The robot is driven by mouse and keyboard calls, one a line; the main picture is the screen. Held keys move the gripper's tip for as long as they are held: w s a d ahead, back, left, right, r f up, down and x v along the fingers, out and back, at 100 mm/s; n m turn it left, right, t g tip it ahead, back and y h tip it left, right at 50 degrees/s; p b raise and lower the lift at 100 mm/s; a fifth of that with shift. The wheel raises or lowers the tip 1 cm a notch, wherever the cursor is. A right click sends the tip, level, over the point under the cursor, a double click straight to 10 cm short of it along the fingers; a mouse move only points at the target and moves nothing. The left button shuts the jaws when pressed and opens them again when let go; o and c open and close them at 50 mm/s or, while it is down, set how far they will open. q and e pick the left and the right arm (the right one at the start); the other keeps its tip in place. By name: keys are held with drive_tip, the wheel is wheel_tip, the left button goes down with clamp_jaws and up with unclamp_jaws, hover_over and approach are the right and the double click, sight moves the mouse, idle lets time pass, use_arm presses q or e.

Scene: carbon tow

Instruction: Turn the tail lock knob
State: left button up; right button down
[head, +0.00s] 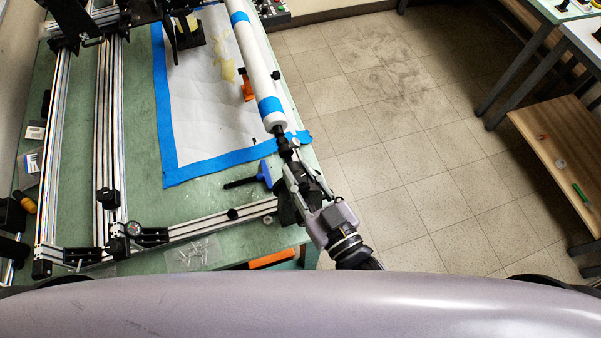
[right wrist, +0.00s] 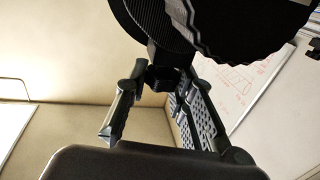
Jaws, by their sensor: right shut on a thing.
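My right gripper (head: 292,168) reaches up and left from the lower middle of the head view, at the tail end of the long white tube (head: 252,55) with blue bands. In the right wrist view its fingers (right wrist: 163,80) are closed around a small black knob-like part (right wrist: 162,76). This part sits below a large dark ribbed disc (right wrist: 225,40). I take it to be the tail lock knob; in the head view the fingers mostly hide it. A black tail support (head: 292,208) stands beside the gripper. My left gripper is not in view.
The green table (head: 140,130) carries metal rails (head: 108,150), a blue-taped white sheet (head: 195,100), a blue-handled tool (head: 264,174) and a bag of screws (head: 193,255). A wooden shelf (head: 560,150) stands at the right. The tiled floor (head: 420,150) between is clear.

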drive_tip(key=shift+m+t+h, duration=0.7)
drive_tip(key=shift+m+h, duration=0.4)
drive_tip(key=shift+h, duration=0.5)
drive_tip(key=shift+r+h, duration=0.15)
drive_tip(key=shift+h, duration=0.15)
drive_tip(key=c, duration=1.3)
unclamp_jaws()
drive_tip(key=shift+c, duration=0.2)
drive_tip(key=v, duration=1.2)
drive_tip(key=shift+f, duration=0.2)
